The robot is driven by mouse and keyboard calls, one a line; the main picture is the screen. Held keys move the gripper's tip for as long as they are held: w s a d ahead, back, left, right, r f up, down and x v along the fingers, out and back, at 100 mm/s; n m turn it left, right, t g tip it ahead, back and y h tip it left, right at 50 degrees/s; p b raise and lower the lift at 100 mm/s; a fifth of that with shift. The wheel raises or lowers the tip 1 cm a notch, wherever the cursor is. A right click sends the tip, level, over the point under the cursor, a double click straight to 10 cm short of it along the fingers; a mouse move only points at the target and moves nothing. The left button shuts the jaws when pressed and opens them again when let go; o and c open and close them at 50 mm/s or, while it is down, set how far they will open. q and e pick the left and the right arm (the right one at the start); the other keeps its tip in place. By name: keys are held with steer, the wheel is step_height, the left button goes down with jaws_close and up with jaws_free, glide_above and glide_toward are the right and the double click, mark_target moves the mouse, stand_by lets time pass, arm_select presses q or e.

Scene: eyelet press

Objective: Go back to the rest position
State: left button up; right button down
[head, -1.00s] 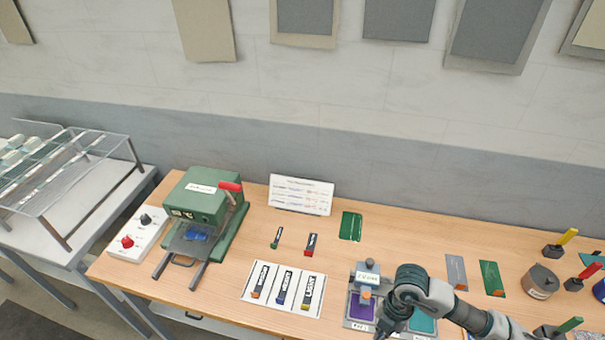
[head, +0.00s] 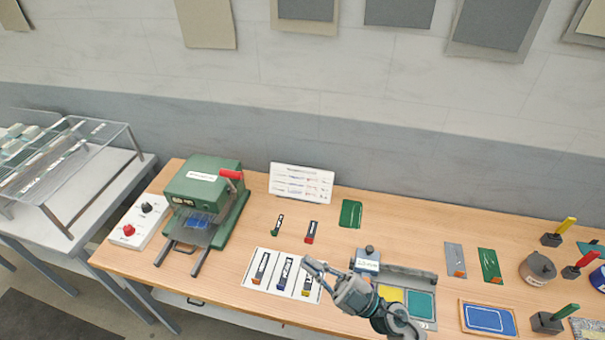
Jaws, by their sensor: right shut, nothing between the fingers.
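My right gripper (head: 322,272) is shut and empty. It reaches in from the lower right, above the right part of the white mat (head: 249,286) that holds several labelled strips. The green press (head: 205,190) with a red-tipped lever (head: 230,174) stands on the left of the table, with a blue piece (head: 199,222) on its lower plate. A grey block tool (head: 367,257) with a white label stands beside my right arm. A tray with yellow and teal squares (head: 421,304) lies partly behind the arm. My left gripper is not in view.
A control box (head: 139,221) with red and black knobs stands left of the press. A clear-topped rack (head: 63,160) is at the far left. A white card (head: 301,183) stands at the back. Pots and coloured handled tools crowd the right. The table's back middle is fairly clear.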

steer(key=w+d+f+m+t+h, duration=0.45)
steer(key=d+f+m+h, duration=0.2)
steer(key=m+h, duration=0.25)
steer(key=w+d+f+m+t+h, duration=0.45)
steer(key=d+m+h, duration=0.25)
steer(key=m+h, duration=0.25)
steer(key=s+d+f+g+h, duration=0.1)
steer(key=s+d+f+g, duration=0.1)
steer(key=f, duration=0.4)
steer(key=s+d+f+m+g+h, duration=0.1)
steer(key=s+d+f+g, duration=0.1)
steer(key=s+f+g, duration=0.2)
steer(key=s+d+f+g+h, duration=0.2)
steer(key=s+f+g, duration=0.1)
steer(key=f, duration=0.7)
steer(key=shift+s+d+m, duration=0.1)
steer(key=shift+s+m, duration=0.15)
steer(key=shift+s, duration=0.65)
steer(key=s+f+n+g, duration=0.1)
steer(key=s+f+g, duration=0.6)
steer(key=s, duration=0.4)
step_height(320, 180, down, 26)
steer(key=s+f+b, duration=0.1)
steer(key=b, duration=0.2)
steer(key=s+d+f+g+b, duration=0.1)
steer(key=s+d+f+b, duration=0.1)
steer(key=s+f, duration=1.6)
steer(key=shift+s+d+f, duration=0.25)
steer(key=shift+s+f, duration=0.1)
steer(key=shift+f, duration=0.5)
